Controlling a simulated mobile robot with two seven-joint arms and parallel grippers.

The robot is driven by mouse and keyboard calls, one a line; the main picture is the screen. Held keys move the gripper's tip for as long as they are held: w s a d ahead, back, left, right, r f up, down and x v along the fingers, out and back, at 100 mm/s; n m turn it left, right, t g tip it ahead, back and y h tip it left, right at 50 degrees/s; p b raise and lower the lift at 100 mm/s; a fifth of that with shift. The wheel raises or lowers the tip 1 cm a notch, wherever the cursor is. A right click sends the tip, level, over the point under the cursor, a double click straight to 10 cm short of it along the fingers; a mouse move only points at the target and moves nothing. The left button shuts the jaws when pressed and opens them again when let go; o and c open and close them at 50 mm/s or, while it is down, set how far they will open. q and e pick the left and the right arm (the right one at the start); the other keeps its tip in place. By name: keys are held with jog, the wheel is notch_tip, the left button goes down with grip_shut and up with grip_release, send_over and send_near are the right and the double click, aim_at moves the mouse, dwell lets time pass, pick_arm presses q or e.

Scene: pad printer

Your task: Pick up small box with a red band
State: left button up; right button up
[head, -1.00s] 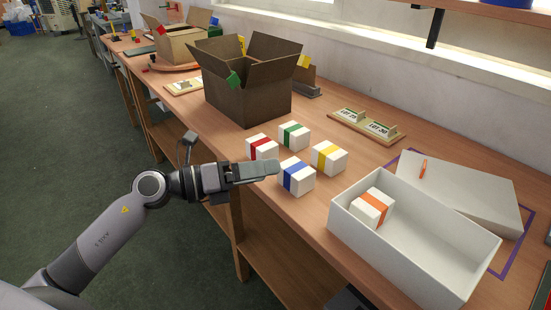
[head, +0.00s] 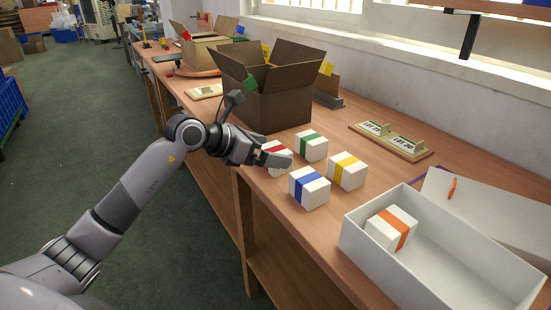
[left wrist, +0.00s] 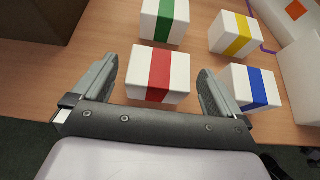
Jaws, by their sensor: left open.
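The small white box with a red band (head: 279,150) stands on the wooden table, partly hidden behind my left gripper in the head view. In the left wrist view the red-banded box (left wrist: 159,75) lies between and just ahead of the two fingers, apart from the left finger. My left gripper (head: 276,158) is open and empty; its fingers also show in the left wrist view (left wrist: 155,85), spread on either side of the box. My right gripper is not in view.
Boxes with green (head: 311,145), yellow (head: 347,171) and blue (head: 309,187) bands stand close by. A white open box (head: 372,247) holds an orange-banded box (head: 391,228). An open cardboard box (head: 283,106) stands behind. A sign board (head: 391,142) lies near the wall.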

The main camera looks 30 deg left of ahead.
aim_at(275, 149)
pick_arm(q)
jog(key=shift+x, duration=1.3)
jog(key=c, duration=1)
jog(key=shift+r, duration=0.15)
jog(key=shift+r, duration=0.35)
notch_tip(275, 149, up, 9)
jog(key=shift+r+p, duration=0.1)
jog(key=shift+p, duration=0.55)
